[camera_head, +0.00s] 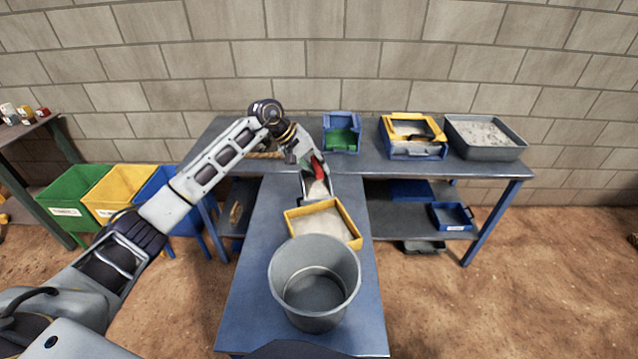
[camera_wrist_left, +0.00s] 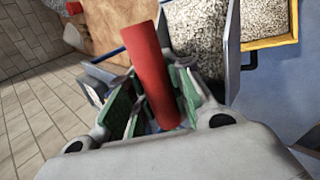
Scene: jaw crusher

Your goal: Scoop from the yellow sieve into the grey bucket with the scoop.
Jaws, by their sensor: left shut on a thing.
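The yellow sieve (camera_head: 352,236) sits on the blue table, filled with pale granular material; its corner also shows in the left wrist view (camera_wrist_left: 272,42). The grey bucket (camera_head: 314,262) stands in front of it, open at the top and empty as far as I see. My left gripper (camera_head: 312,166) is shut on the red handle of the scoop (camera_head: 317,189), just behind the sieve. In the left wrist view the fingers (camera_wrist_left: 152,104) close around the red handle (camera_wrist_left: 150,75). The scoop's metal pan (camera_wrist_left: 231,45) holds or overlaps pale grains. My right gripper is not in view.
On the back table are a blue bin with green inside (camera_head: 342,132), a yellow-and-blue box (camera_head: 414,136) and a grey tray of pale material (camera_head: 486,138). Green (camera_head: 72,193), yellow (camera_head: 117,189) and blue bins stand at left. The front table is clear left of the sieve.

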